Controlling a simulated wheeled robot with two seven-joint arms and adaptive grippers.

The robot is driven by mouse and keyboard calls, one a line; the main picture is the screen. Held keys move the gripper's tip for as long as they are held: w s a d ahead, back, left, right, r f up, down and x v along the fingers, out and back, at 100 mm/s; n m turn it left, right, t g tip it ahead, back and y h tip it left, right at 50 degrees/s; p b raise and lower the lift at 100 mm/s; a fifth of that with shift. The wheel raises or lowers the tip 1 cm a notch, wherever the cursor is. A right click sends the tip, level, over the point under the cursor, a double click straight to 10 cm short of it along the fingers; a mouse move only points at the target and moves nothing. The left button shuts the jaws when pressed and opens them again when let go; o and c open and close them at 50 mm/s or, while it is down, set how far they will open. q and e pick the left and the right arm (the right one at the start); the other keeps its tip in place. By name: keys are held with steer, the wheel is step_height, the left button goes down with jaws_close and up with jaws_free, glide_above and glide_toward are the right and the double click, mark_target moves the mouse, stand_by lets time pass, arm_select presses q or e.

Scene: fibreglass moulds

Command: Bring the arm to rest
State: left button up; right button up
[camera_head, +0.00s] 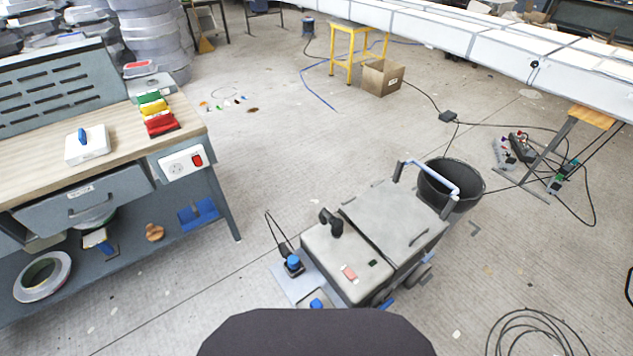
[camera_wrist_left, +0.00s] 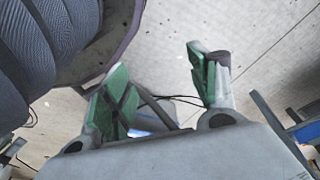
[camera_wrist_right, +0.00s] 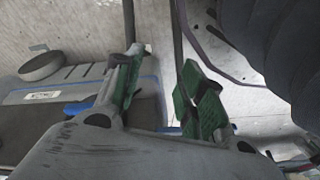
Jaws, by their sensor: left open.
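My left gripper (camera_wrist_left: 160,62) shows in the left wrist view with its two green-padded fingers apart. Nothing is between them, and bare grey floor shows behind the gap. My right gripper (camera_wrist_right: 162,58) shows in the right wrist view, its green-padded fingers also apart and empty, with a narrower gap. Both hang over the floor. Neither gripper nor arm shows in the head view.
A workbench (camera_head: 110,154) with coloured items stands at left. A grey wheeled machine (camera_head: 345,262) stands in front, beside a black bucket (camera_head: 462,182). A cardboard box (camera_head: 382,78) and yellow stool (camera_head: 350,40) stand farther back. Cables (camera_head: 530,335) lie at right. Floor between is mostly clear.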

arm_select(q)
steer(key=s+a+r+p, duration=0.1)
steer(key=s+a+p, duration=0.2)
steer(key=s+p, duration=0.5)
steer(key=s+a+r+g+p, duration=0.1)
steer(key=s+a+p, duration=0.2)
steer(key=s+p, duration=0.6)
steer(key=shift+s+a+r+y, duration=0.15)
steer(key=shift+s+y, duration=0.25)
steer(key=shift+s, duration=0.2)
arm_select(e)
steer(key=s+d+r, duration=0.1)
steer(key=s+d, duration=0.2)
steer(key=s, duration=0.6)
steer(key=s+d+r+g, duration=0.1)
steer(key=s+d, duration=0.2)
steer(key=s, duration=0.6)
steer(key=shift+d+r+h, duration=0.15)
steer(key=shift+h, duration=0.25)
arm_select(q)
steer(key=shift+w, duration=0.2)
arm_select(e)
steer(key=shift+s, duration=0.25)
